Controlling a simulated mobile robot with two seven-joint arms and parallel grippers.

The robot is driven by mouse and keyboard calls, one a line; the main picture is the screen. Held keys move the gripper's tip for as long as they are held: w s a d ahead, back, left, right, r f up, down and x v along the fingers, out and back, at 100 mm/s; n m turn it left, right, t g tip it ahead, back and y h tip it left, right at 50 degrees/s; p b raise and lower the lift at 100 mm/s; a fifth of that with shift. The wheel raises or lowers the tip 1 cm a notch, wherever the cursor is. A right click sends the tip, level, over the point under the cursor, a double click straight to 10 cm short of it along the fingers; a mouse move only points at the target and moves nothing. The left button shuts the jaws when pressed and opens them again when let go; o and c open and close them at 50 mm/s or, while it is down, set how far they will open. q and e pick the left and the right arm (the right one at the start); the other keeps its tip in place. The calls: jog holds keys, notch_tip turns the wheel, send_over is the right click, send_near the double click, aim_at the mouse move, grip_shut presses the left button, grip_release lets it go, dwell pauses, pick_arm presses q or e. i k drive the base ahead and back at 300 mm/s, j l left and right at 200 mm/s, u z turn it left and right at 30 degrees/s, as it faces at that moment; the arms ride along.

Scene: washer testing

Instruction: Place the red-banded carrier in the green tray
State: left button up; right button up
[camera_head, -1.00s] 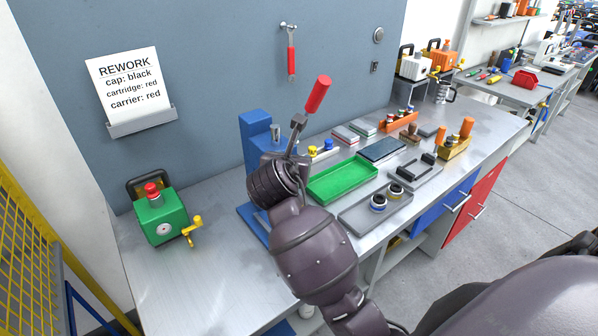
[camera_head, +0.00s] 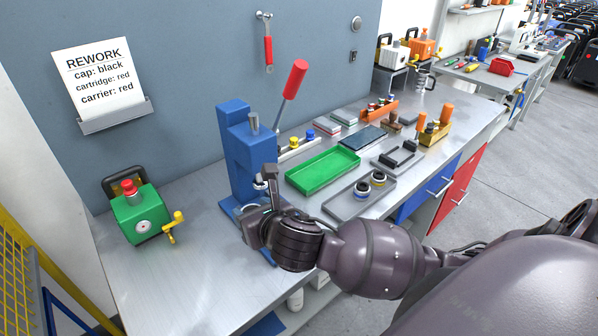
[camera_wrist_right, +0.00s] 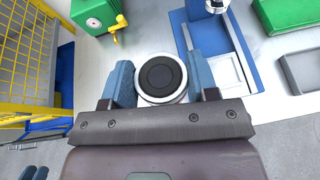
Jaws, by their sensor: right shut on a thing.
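My right gripper (camera_wrist_right: 161,85) is shut on a round carrier (camera_wrist_right: 161,77) with a pale rim and dark centre. No red band shows on it from above. In the head view the right gripper (camera_head: 264,182) is low at the front of the blue lever press (camera_head: 238,150), and my wrist hides most of it. In the wrist view the carrier is left of the press base (camera_wrist_right: 203,45). The green tray (camera_head: 322,170) lies empty to the right of the press; its corner shows in the wrist view (camera_wrist_right: 285,14). My left gripper is not in view.
The press lever (camera_head: 294,80) stands tilted up, red grip on top. A green tester (camera_head: 140,212) stands left; bench between it and press is clear.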

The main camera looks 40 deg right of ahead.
aim_at(318, 174)
jog(key=k+l+u, duration=0.1)
jog(key=l, duration=0.35)
jog(key=k+l+u, duration=0.1)
jog(key=l, duration=0.3)
jog(key=k+l+u, duration=0.1)
jog(key=l, duration=0.35)
jog(key=i+l+u, duration=0.1)
jog(key=l, duration=0.6)
jog(key=i+l+u, duration=0.2)
jog(key=i+l, duration=0.1)
jog(key=l, duration=0.1)
